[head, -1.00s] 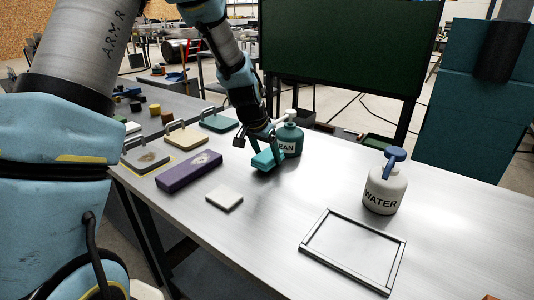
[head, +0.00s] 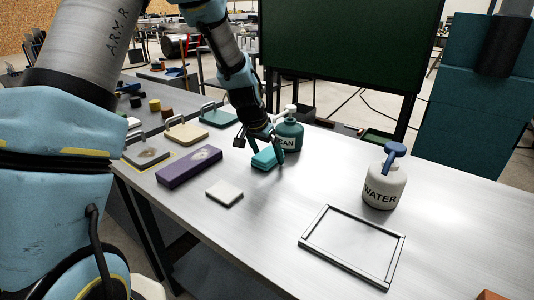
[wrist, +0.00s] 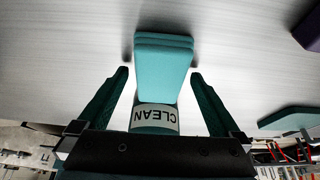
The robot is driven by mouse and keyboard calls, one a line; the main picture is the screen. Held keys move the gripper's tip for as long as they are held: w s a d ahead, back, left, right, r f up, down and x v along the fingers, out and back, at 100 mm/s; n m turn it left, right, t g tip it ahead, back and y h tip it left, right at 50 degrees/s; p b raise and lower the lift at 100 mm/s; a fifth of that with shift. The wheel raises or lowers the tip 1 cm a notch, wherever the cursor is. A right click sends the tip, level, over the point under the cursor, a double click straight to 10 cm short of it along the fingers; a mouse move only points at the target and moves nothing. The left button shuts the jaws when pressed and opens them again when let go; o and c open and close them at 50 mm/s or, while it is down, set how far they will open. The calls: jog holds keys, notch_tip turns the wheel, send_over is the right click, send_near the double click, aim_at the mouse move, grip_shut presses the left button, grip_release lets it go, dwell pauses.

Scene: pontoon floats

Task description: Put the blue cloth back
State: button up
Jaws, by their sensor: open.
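The blue cloth (head: 264,159) is a folded turquoise pad lying on the metal table, just in front of the teal CLEAN bottle (head: 291,131). In the wrist view the cloth (wrist: 164,62) sits between the two fingers with a gap on each side. The label of the CLEAN bottle (wrist: 155,119) shows behind it. My gripper (head: 268,150) is open and low over the cloth; it also shows in the wrist view (wrist: 160,76). The fingers partly hide the cloth and bottle in the head view.
A white WATER bottle (head: 384,180) stands to the right, with an empty metal frame (head: 303,245) in front. A white pad (head: 225,193), a purple block (head: 189,167) and several handled plates, one green (head: 218,118), lie to the left. The table's middle is clear.

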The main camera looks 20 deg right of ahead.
jog(key=b+v, duration=0.2)
jog(key=v, duration=1)
jog(key=shift+r, duration=0.15)
jog(key=s+a+f+n+y, duration=0.1)
jog(key=s+a+n, duration=0.2)
jog(key=a, duration=0.7)
jog(key=s+a+f+n+y, duration=0.1)
jog(key=a+n, duration=0.3)
jog(key=a, duration=0.7)
jog(key=s+a+f+n+y, duration=0.1)
jog(key=s+a+f+n, duration=0.2)
jog(key=a, duration=0.8)
jog(key=shift+s+a+n+g+y, duration=0.2)
jog(key=shift+s+n+g+y, duration=0.15)
jog(key=shift+s+n, duration=0.4)
